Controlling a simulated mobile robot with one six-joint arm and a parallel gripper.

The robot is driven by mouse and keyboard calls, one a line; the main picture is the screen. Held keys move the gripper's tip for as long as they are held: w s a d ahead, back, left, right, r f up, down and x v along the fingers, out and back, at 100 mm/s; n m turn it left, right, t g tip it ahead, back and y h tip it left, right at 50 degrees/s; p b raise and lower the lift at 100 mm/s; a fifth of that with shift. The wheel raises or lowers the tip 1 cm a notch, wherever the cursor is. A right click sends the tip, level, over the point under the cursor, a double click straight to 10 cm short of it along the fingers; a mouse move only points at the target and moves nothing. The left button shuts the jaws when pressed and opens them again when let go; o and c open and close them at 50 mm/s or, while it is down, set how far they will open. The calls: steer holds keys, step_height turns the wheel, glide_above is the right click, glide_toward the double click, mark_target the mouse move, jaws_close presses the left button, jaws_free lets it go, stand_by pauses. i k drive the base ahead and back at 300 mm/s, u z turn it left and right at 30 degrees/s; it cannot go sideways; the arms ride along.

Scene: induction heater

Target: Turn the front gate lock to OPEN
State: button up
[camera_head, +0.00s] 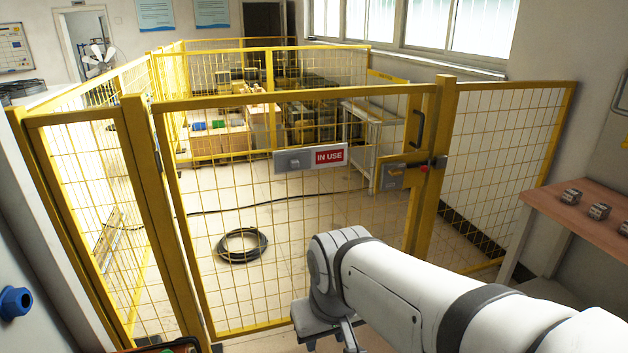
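The yellow mesh front gate (290,99) stands shut across the middle of the view. Its lock (393,178) is a grey and yellow box at the gate's right edge, beside the post. A small red and black part (438,163) sits on the post next to it. The lock's markings are too small to read. A red sign (330,156) on the gate reads "IN USE", with a grey plate to its left. My arm reaches in from the lower right, below the lock and apart from it. My gripper end (330,340) is cut off by the bottom edge, so its fingers are unclear.
A black handle (417,128) is on the gate's upper right. A wooden bench (560,207) with several metal blocks stands at the right. A coiled black cable (242,245) lies on the floor behind the gate. A blue knob (14,303) is at the lower left.

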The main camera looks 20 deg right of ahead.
mark_target(394, 171)
steer(key=i, duration=1.55)
steer(key=u, duration=4.9)
steer(key=k, duration=0.6)
steer(key=z, duration=5.75)
